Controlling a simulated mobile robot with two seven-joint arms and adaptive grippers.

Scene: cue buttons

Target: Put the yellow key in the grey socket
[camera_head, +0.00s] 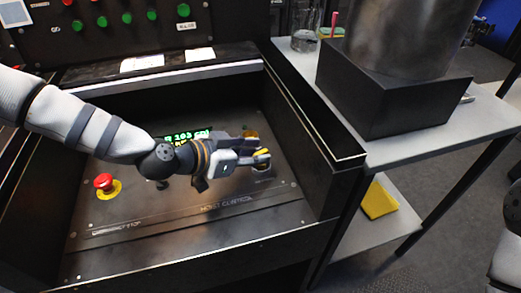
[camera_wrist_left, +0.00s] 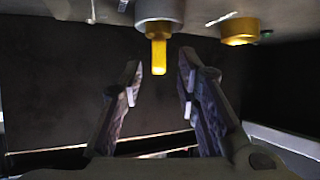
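The yellow key (camera_wrist_left: 158,55) stands out of the grey socket (camera_wrist_left: 160,10) in the left wrist view, its lower end inside or against the socket. The key (camera_head: 262,153) and grey socket (camera_head: 261,169) also show small at the panel's right side in the head view. My left gripper (camera_head: 258,153) reaches across the panel from the left. In the left wrist view its fingers (camera_wrist_left: 158,85) are apart, one on each side of the key's free end, with gaps and no contact visible. My right gripper is out of view.
A yellow round fitting (camera_wrist_left: 240,30) lies beside the grey socket. A red button (camera_head: 104,182) on a yellow base sits at the panel's left. A green-lit display (camera_head: 188,136) is partly behind my arm. Raised dark walls (camera_head: 310,130) border the panel.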

